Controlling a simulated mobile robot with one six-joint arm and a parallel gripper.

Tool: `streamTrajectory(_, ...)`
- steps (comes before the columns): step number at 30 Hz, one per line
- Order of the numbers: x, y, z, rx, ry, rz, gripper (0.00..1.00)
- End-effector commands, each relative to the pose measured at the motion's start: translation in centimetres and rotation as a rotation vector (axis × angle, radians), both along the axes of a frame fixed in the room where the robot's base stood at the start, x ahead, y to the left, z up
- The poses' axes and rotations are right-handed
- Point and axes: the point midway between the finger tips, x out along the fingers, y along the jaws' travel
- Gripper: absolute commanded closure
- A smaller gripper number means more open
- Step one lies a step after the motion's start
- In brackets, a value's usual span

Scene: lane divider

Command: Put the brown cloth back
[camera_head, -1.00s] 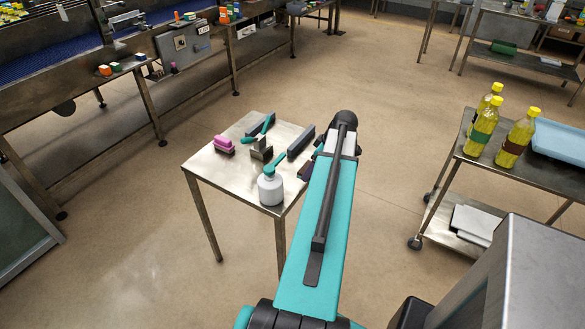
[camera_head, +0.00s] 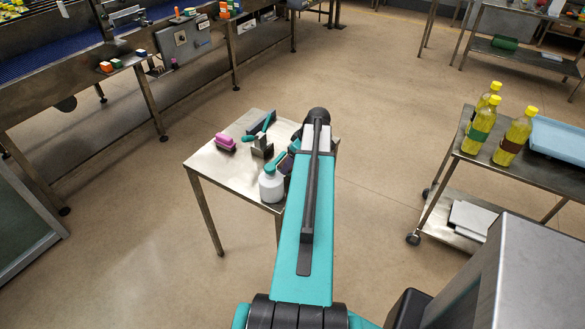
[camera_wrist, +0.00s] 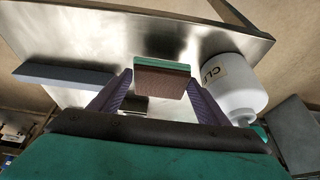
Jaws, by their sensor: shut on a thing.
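In the wrist view my gripper (camera_wrist: 160,90) is shut on the brown cloth (camera_wrist: 162,83), a flat folded piece with a brown face and a green layer along its upper edge. The fingers press on its two sides. The metal table top shows behind it; I cannot tell whether the cloth touches the table. In the head view my arm covers the cloth, and only a dark part of my gripper (camera_head: 287,162) shows, close to the white spray bottle.
The white spray bottle (camera_head: 272,184) stands beside my gripper, also in the wrist view (camera_wrist: 234,86). A pink brush (camera_head: 225,141), a metal block (camera_head: 262,147) and a teal-handled tool (camera_head: 266,123) are on the small table (camera_head: 215,166). A long grey block (camera_wrist: 63,75) lies left.

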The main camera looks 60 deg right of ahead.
Motion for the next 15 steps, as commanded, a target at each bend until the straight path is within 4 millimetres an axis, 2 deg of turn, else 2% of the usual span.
streamTrajectory(15,-0.1,0.0,-3.2,0.0,0.0,-0.001,0.55)
